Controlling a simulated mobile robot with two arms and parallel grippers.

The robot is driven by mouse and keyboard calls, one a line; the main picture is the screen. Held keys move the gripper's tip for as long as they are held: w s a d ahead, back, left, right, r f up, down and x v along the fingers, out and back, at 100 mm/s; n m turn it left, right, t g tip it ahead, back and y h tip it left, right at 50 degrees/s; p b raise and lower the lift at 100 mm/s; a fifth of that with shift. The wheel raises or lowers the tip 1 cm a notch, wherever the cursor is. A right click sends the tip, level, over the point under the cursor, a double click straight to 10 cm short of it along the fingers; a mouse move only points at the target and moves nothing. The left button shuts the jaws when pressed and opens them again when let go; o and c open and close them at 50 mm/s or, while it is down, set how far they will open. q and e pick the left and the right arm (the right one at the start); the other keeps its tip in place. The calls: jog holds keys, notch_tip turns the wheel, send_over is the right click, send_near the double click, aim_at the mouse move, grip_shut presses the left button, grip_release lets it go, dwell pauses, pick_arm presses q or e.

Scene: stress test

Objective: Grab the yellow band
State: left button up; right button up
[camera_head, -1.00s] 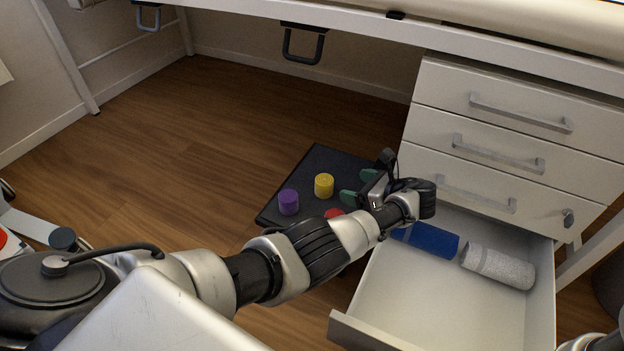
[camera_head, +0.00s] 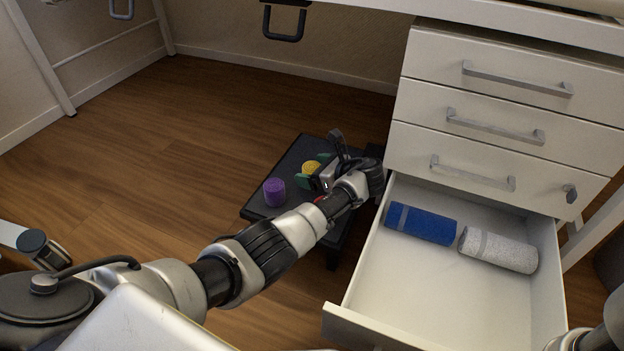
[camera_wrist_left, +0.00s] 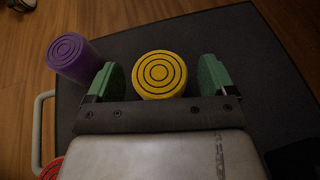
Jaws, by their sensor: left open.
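The yellow band (camera_head: 311,167) is a short rolled cylinder standing on a low black platform (camera_head: 298,153). In the left wrist view the yellow band (camera_wrist_left: 160,74) shows its ringed top between the two green fingers. My left gripper (camera_head: 313,170) is open around it, with a small gap on each side; the left wrist view shows the gripper (camera_wrist_left: 165,78) holding nothing. My right gripper is not clearly in view; only part of my right arm shows at the lower right edge of the head view.
A purple roll (camera_head: 274,192) stands left of the yellow one. A red roll (camera_wrist_left: 52,169) is partly hidden near my wrist. An open white drawer (camera_head: 430,290) at right holds a blue roll (camera_head: 421,224) and a grey-white roll (camera_head: 497,250). The desk overhangs at the back.

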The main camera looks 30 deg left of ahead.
pick_arm(q)
jog(key=shift+c, duration=0.3)
jog(key=c, duration=1)
jog(key=shift+o, duration=0.2)
jog(key=shift+r, duration=0.1)
